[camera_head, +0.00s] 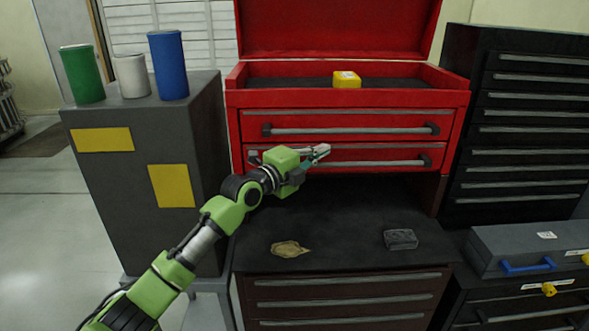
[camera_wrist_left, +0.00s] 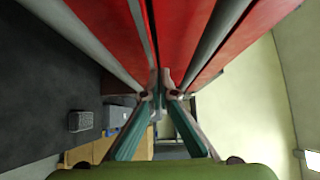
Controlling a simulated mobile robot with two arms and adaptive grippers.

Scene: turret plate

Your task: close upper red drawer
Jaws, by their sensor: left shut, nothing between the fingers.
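The upper red drawer (camera_head: 350,119) is in the red tool chest, with a long grey handle bar (camera_head: 345,130) across its front. Its front looks flush or nearly flush with the chest; I cannot tell whether a small gap is left. The lower red drawer (camera_head: 385,153) is just below it. My left gripper (camera_head: 322,151) is shut and empty, in front of the lower drawer and below the upper drawer's handle. In the left wrist view, its fingers (camera_wrist_left: 163,92) meet close to the red fronts; contact cannot be told. My right gripper is not in view.
The chest's lid is raised, and a yellow box (camera_head: 346,79) sits in its top tray. A dark worktop (camera_head: 335,215) below holds a tan cloth-like item (camera_head: 289,249) and a grey block (camera_head: 400,239). A grey cabinet (camera_head: 135,205) with several cans stands left, black drawers (camera_head: 520,125) right.

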